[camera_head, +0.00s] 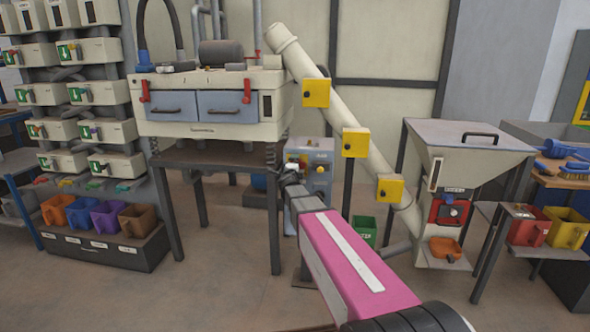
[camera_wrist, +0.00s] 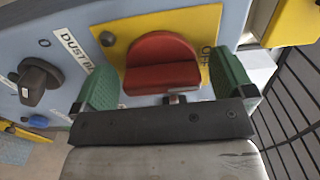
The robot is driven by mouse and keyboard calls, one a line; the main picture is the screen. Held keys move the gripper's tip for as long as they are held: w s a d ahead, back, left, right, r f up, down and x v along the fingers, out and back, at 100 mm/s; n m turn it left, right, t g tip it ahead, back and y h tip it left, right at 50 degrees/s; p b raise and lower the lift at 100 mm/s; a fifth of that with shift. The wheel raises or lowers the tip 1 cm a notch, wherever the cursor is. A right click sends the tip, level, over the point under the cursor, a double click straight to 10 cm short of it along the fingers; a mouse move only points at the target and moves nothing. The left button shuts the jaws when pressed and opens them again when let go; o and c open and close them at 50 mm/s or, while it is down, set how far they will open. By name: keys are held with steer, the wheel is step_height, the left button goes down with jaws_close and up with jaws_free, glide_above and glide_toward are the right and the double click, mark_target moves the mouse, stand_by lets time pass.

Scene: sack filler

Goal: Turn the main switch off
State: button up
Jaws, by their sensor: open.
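The main switch (camera_wrist: 160,50) is a red round knob with a raised grip bar on a yellow plate (camera_wrist: 120,27), seen in the wrist view. Its bar lies roughly level across that picture. Lettering that seems to read OFF stands on the plate at its right. My gripper (camera_wrist: 167,78) has green fingers spread apart, one on each side of the knob, with gaps visible. In the head view my gripper (camera_head: 291,182) is in front of the grey-blue control cabinet (camera_head: 318,172), where the switch is hidden or too small to tell.
A black rotary knob (camera_wrist: 38,82) beside a label starting "DUST" sits left of the switch in the wrist view. A sloping tube (camera_head: 330,100) with yellow boxes runs right of the cabinet. The sifter machine's table (camera_head: 215,153) stands left. A hopper (camera_head: 465,145) stands right.

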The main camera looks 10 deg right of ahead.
steer(key=v, duration=1)
steer(key=shift+s, duration=0.2)
stand_by(1.6)
